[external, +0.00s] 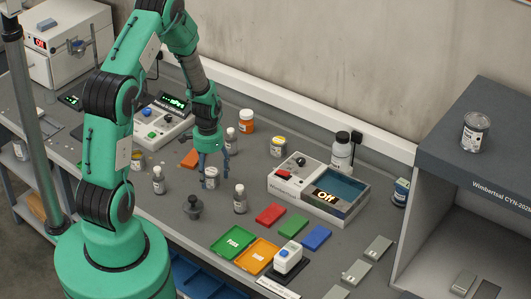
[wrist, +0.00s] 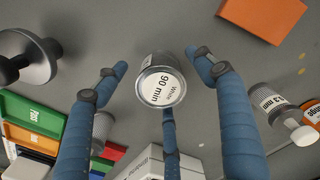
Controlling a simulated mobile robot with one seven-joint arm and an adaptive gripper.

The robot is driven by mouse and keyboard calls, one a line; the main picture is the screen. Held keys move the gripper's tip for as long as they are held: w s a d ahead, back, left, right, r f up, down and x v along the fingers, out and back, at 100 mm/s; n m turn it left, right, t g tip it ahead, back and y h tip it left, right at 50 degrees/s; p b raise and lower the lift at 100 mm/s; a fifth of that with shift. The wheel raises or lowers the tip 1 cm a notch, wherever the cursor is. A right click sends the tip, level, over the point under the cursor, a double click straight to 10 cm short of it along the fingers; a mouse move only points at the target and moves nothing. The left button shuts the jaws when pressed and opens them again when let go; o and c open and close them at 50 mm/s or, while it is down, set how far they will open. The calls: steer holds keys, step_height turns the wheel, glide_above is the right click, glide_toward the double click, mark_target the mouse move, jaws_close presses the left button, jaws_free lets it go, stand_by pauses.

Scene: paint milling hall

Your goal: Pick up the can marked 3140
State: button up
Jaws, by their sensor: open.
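A small metal can (external: 210,178) stands upright on the bench directly below my gripper (external: 212,165). In the wrist view its lid (wrist: 162,88) reads "White 90 min"; no 3140 is legible there. My gripper (wrist: 160,64) is open, its blue fingers spread around the can with gaps at the left and right.
A dark knobbed weight (external: 193,208) and small bottles (external: 240,200) (external: 158,180) stand close to the gripper. An orange block (external: 190,158) lies behind it.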

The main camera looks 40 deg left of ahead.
mark_target(210, 171)
stand_by(0.4)
steer(key=c, duration=1.5)
steer(key=shift+r, duration=0.1)
steer(key=shift+r, duration=4.95)
